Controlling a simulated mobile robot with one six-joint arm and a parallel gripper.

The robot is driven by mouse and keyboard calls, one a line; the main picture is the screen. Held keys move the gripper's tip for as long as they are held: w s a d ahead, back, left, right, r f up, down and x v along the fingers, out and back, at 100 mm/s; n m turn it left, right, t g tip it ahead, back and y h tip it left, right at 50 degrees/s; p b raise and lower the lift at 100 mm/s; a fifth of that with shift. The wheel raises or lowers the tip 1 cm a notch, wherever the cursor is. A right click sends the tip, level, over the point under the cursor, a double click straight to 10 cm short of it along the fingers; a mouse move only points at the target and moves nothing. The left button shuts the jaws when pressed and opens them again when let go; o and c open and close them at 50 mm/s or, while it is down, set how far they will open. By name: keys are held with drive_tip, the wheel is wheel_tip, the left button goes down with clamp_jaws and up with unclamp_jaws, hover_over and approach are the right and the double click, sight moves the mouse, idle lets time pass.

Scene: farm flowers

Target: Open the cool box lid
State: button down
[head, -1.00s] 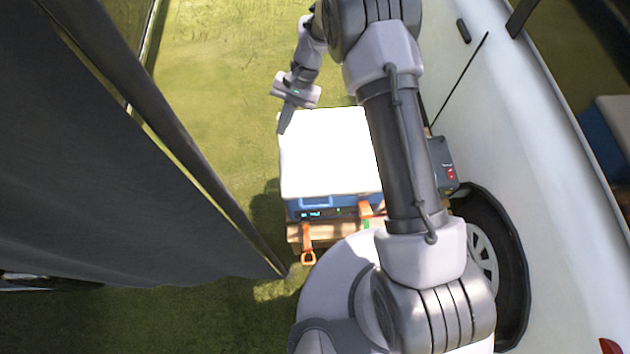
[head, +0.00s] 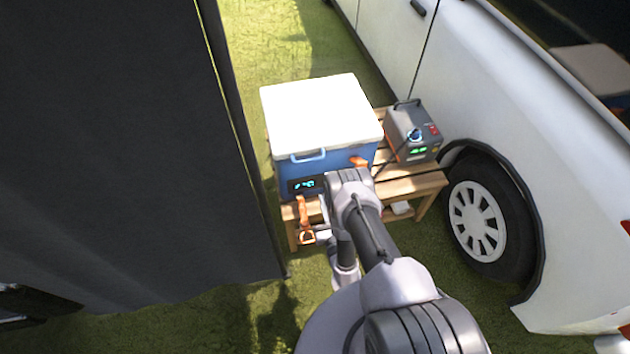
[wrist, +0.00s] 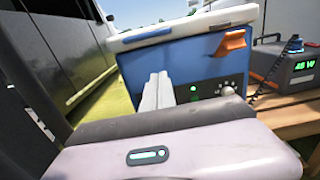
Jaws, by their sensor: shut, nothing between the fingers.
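The cool box has a blue body (head: 335,168) and a white lid (head: 320,112), which lies flat on top. A blue handle (head: 308,156) is at the lid's front edge, and it also shows in the wrist view (wrist: 218,16). An orange latch (head: 358,162) juts out at the front right, and it shows under the lid in the wrist view (wrist: 232,42). Another orange strap (head: 303,213) hangs down at the front left. My gripper (head: 324,206) is low before the box front. Its fingers (wrist: 157,85) are together and empty, pointing up below the lid edge.
The box stands on a wooden slatted bench (head: 410,182). A grey power unit (head: 412,130) with a cable is to its right. A white vehicle (head: 530,130) stands close on the right. A dark hanging sheet (head: 130,150) is close on the left. Grass is open behind.

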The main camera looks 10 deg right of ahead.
drive_tip(key=w+r+b, duration=0.4)
drive_tip(key=w+b, duration=0.1)
drive_tip(key=w, duration=0.4)
drive_tip(key=shift+w+b, duration=0.3)
drive_tip(key=shift+w, duration=0.1)
drive_tip(key=shift+a+r, duration=0.1)
drive_tip(key=shift+r, duration=0.05)
